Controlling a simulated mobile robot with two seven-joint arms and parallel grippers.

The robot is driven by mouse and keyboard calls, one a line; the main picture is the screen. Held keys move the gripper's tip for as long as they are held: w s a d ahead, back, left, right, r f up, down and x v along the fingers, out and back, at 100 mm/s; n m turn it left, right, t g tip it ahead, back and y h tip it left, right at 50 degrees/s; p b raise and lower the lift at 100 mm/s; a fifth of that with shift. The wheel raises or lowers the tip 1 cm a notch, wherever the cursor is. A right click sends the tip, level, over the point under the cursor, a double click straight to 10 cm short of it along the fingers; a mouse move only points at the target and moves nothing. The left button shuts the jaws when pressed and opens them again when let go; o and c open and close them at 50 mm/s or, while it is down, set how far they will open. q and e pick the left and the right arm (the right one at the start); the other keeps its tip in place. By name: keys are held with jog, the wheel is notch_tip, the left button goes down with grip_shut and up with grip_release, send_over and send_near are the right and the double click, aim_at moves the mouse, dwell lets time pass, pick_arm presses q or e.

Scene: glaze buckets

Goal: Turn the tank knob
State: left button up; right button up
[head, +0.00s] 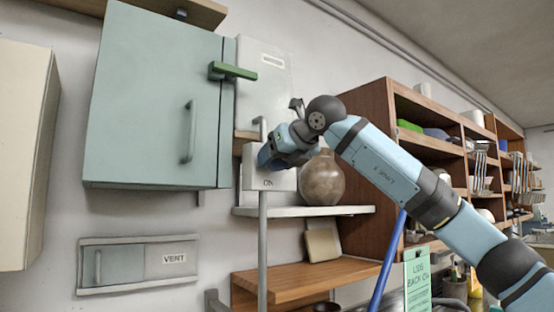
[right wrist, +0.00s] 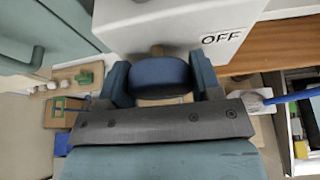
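The tank knob (right wrist: 160,74) is a round dark blue knob on the front of a white box (right wrist: 165,22) in the right wrist view. The box shows the word OFF there. In the head view the box (head: 270,181) hangs on a grey pipe and shows the word ON. My right gripper (right wrist: 161,80) has one finger on each side of the knob, with no clear gap at either side. In the head view my right gripper (head: 268,155) covers most of the knob. My left gripper is in neither view.
A pale green cabinet (head: 150,95) with a green lever (head: 232,71) is left of the box. A brown vase (head: 322,180) stands on a white shelf (head: 300,211) close by on the right. A wooden shelf unit (head: 365,105) is farther right.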

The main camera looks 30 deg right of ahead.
jog(key=shift+c, duration=0.3)
jog(key=shift+f+n+h, duration=0.1)
jog(key=shift+n+h, duration=0.3)
jog(key=shift+n, duration=0.4)
jog(key=o, duration=0.9)
